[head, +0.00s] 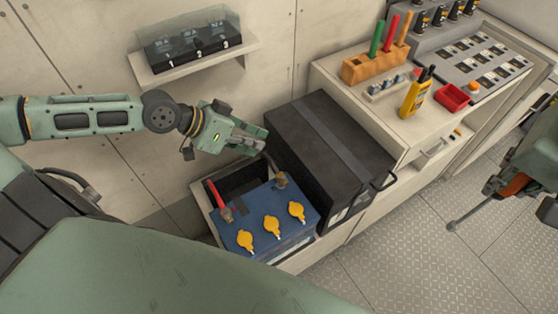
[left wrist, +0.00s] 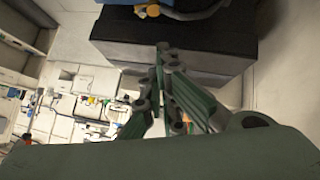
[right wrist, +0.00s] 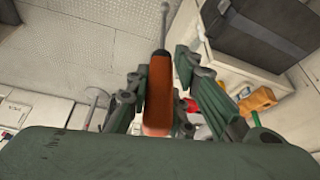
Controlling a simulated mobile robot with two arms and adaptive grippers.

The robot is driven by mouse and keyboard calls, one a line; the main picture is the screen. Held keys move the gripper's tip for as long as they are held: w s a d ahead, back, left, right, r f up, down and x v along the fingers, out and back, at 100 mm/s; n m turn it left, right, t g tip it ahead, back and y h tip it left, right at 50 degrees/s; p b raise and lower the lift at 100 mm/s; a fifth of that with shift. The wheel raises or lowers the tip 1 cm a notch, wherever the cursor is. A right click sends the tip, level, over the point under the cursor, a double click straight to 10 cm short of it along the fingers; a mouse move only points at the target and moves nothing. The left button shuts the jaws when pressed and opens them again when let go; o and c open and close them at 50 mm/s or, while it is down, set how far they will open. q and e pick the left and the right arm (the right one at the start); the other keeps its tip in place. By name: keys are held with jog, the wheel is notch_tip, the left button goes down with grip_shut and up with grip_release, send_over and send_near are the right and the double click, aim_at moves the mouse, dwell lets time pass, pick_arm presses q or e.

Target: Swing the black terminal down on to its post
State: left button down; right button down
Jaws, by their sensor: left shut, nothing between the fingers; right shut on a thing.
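The blue battery (head: 262,208) sits in an open box, with three yellow caps on top. Its edge also shows in the left wrist view (left wrist: 118,2). A red terminal (head: 219,200) is at its left post. A brownish post (head: 280,180) stands at its far right corner. I cannot make out the black terminal clearly. My left gripper (head: 263,141) is shut and empty above and behind that post; its closed fingers (left wrist: 164,55) show in the left wrist view. My right gripper (head: 516,188) is shut on an orange-handled tool (right wrist: 160,85) with a thin metal shaft, held away over the floor.
A large black case (head: 325,150) stands right beside the battery. A shelf (head: 195,68) with a covered black unit is on the wall. The floor (head: 400,250) is clear.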

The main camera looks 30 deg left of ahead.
pick_arm(q)
send_over(272, 164)
jog(key=d, duration=0.2)
jog(key=f, duration=0.5)
jog(key=shift+w+a+p, duration=0.1)
jog(key=shift+a+p, duration=0.15)
jog(key=shift+p, duration=0.1)
pick_arm(e)
jog(key=shift+r, duration=0.25)
pick_arm(q)
jog(key=f, duration=0.3)
jog(key=shift+s+d+f+p, duration=0.2)
jog(key=shift+d+f+p, duration=0.1)
jog(key=shift+d, duration=0.05)
pick_arm(e)
jog(key=shift+r, duration=0.25)
pick_arm(q)
jog(key=shift+s+d+f, duration=0.1)
jog(key=shift+f, duration=0.3)
